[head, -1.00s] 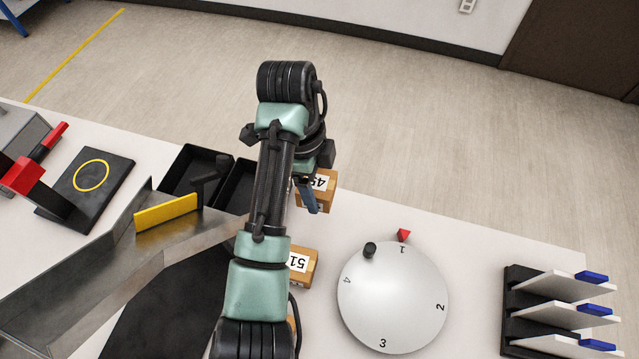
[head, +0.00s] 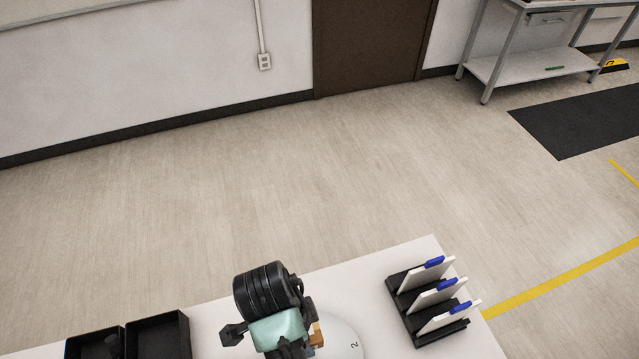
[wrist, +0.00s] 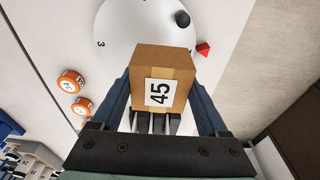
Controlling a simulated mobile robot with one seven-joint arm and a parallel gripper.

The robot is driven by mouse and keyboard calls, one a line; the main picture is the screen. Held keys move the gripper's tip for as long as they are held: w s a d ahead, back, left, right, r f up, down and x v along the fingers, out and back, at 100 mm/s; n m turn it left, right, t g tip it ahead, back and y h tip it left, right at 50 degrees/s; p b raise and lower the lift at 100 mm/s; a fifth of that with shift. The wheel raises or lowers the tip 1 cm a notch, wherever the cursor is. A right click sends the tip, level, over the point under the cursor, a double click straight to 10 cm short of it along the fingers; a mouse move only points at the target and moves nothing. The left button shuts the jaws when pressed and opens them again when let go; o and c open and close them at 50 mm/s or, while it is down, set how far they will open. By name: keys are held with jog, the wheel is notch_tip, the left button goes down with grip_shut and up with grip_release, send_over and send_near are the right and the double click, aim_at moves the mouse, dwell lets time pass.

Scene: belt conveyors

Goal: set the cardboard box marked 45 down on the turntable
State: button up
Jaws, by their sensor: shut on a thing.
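The cardboard box marked 45 (wrist: 172,60) is held between the blue fingers of my gripper (wrist: 161,84) in the wrist view, with its label facing the camera. The white round turntable (wrist: 119,32) lies beyond the box, and the box covers part of its near edge. Its black knob (wrist: 182,19) and a red pointer (wrist: 203,49) show at the right. I cannot tell the height between box and disc. In the head view only a sliver of the box (head: 318,334) and part of the turntable (head: 345,338) show; my arm hides the rest.
A black rack (head: 408,306) with white plates and blue clips stands right of the turntable. Two black bins, one here (head: 158,335), are at the lower left. Two orange round objects (wrist: 71,82) (wrist: 83,106) lie left of the box in the wrist view.

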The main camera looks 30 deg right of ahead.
aim_at(313, 344)
jog(key=s, duration=0.1)
jog(key=s+r+p, duration=0.1)
jog(key=shift+s+d, duration=0.2)
jog(key=shift+s, duration=0.4)
notch_tip(313, 344, down, 5)
jog(key=shift+s+f+p, duration=0.1)
jog(key=shift+s+p, duration=0.05)
jog(key=shift+p, duration=0.5)
jog(key=shift+f, duration=2.35)
